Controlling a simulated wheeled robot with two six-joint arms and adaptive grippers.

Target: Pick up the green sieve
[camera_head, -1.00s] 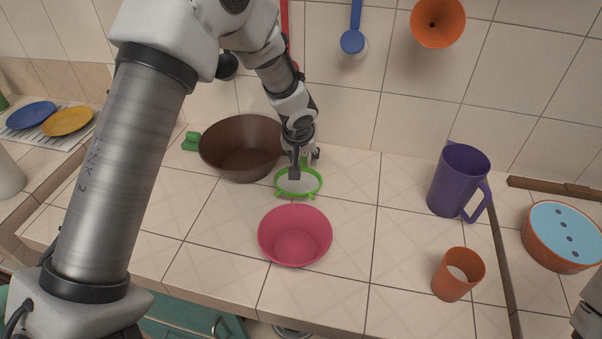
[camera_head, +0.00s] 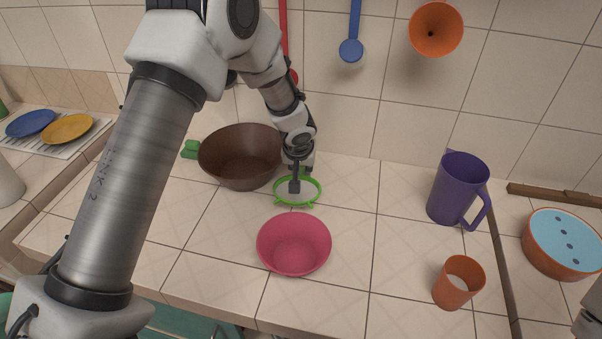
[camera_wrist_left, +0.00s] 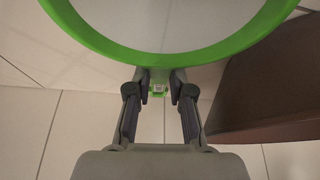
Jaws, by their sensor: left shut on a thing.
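The green sieve (camera_head: 297,204) is a round green ring with a pale mesh, on or just above the counter behind the pink bowl; I cannot tell if it touches the tiles. My left gripper (camera_head: 295,184) comes down over its back side and is shut on it. In the left wrist view the sieve's rim (camera_wrist_left: 160,60) arcs across the top, and the fingertips of my left gripper (camera_wrist_left: 158,78) close on the part by the rim, with a bit of green showing between them.
A brown pan (camera_head: 236,170) with a green handle stands close left of the sieve. The pink bowl (camera_head: 293,244) is in front. A purple jug (camera_head: 455,188), an orange cup (camera_head: 457,283) and a blue-topped orange container (camera_head: 562,243) are to the right. The counter between is clear.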

